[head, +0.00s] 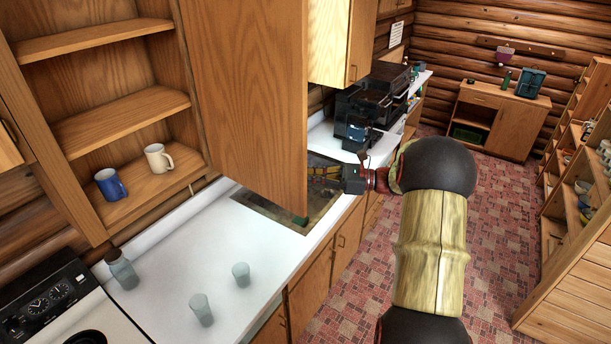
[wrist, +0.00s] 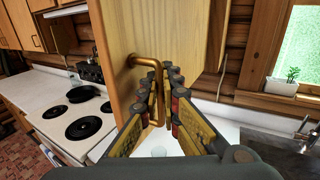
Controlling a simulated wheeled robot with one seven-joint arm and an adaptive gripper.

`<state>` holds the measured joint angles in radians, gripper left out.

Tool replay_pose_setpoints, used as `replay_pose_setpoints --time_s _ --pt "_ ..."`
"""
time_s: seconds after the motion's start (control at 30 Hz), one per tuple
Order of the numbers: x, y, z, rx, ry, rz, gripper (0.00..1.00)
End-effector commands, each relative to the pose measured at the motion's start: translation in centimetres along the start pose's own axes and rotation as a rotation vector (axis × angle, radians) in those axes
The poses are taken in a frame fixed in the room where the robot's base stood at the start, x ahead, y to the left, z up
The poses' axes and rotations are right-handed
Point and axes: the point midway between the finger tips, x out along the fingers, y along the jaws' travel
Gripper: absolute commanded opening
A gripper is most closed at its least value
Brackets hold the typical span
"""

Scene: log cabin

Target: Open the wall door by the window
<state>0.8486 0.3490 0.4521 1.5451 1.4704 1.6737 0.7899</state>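The wall door (head: 245,90) is a wooden cupboard door. It stands swung well out from its cupboard, and the shelves inside (head: 120,122) show to its left. In the wrist view the door (wrist: 118,60) carries a brass bar handle (wrist: 146,60). My gripper (wrist: 166,80) has its two fingers close together around the handle's upright bar. In the head view my gripper (head: 325,173) is at the door's far side, partly hidden by its edge, and the handle is hidden there. The window (wrist: 300,50) is at the right of the wrist view.
A blue mug (head: 110,185) and a white mug (head: 158,158) stand on the lowest shelf. Several glasses, one at the front (head: 201,310), stand on the white counter (head: 165,270). A sink (head: 260,212) lies below the door. The stove (head: 60,310) is at lower left.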

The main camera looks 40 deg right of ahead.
Motion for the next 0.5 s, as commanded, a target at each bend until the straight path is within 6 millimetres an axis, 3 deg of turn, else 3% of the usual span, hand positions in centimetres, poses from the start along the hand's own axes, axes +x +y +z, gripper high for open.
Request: replay_pose_setpoints --time_s 0.43,0.5 --pt "-0.02 0.03 -0.19 0.003 0.002 0.010 0.00" --pt "-0.02 0.02 -0.18 0.003 0.002 0.009 0.08"
